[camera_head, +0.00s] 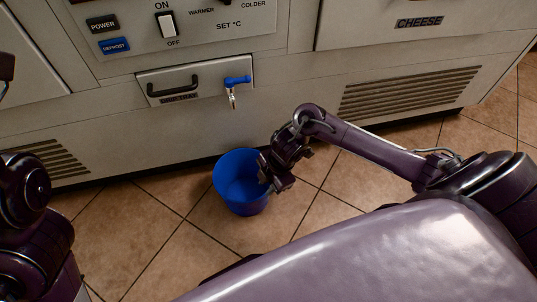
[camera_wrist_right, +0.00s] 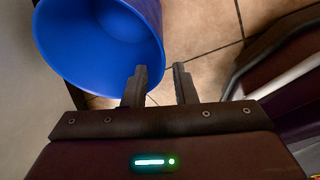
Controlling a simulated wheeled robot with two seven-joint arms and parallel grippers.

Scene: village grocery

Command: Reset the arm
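My right arm reaches in from the right in the head view. Its gripper (camera_head: 272,178) is at the right rim of a blue bucket (camera_head: 233,185) on the tiled floor. The bucket's visible inside looks empty. My left arm shows at the left edge of the head view; its gripper cannot be made out.
A pale appliance stands behind the bucket, with a drip tray drawer (camera_head: 190,85), a blue-handled tap (camera_head: 236,82) above the bucket, a power switch (camera_head: 166,24) and vents (camera_head: 410,93). Tiled floor is clear left of the bucket (camera_head: 150,225).

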